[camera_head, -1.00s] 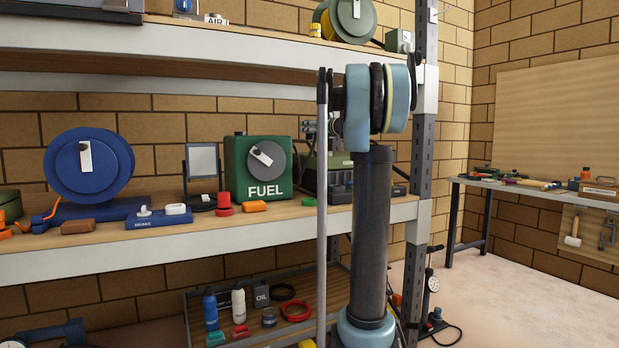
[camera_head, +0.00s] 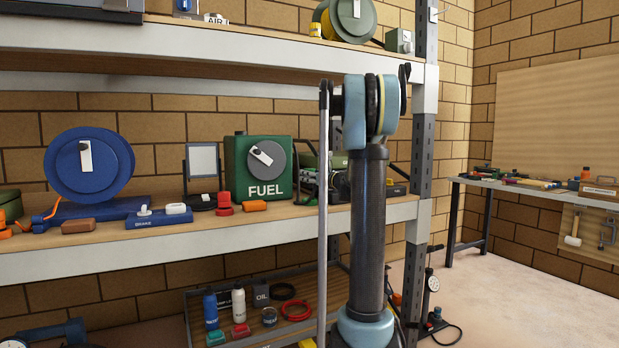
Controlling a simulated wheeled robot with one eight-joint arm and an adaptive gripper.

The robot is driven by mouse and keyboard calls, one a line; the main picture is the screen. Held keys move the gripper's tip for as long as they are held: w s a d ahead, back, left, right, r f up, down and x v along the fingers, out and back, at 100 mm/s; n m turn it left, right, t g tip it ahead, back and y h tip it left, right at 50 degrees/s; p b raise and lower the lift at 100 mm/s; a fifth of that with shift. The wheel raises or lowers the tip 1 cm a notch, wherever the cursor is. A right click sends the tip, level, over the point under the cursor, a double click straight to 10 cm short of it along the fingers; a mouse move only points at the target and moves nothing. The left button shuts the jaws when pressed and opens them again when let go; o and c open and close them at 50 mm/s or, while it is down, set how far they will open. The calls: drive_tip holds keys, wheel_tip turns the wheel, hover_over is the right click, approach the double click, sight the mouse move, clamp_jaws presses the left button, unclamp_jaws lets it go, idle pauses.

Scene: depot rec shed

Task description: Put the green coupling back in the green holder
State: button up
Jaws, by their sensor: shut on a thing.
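My gripper (camera_head: 306,180) seems to be the dark, thin-fingered shape low over the middle shelf, just right of the green FUEL box. My own upright arm links and grey rod cover much of it. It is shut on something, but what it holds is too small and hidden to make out. I cannot pick out the green coupling or the green holder for certain. A green machine (camera_head: 340,160) stands behind my arm, partly covered.
The middle shelf (camera_head: 200,232) carries the FUEL box (camera_head: 238,178), a blue reel (camera_head: 90,168), a small mirror (camera_head: 203,160), a red piece (camera_head: 224,204) and an orange block (camera_head: 254,206). A grey post (camera_head: 421,150) rises right of my arm. The upper shelf (camera_head: 220,45) overhangs.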

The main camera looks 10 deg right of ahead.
sight(312, 185)
drive_tip(key=shift+f, duration=2.05)
drive_tip(key=shift+f, duration=1.45)
drive_tip(key=shift+s, duration=0.1)
drive_tip(key=o, duration=1.3)
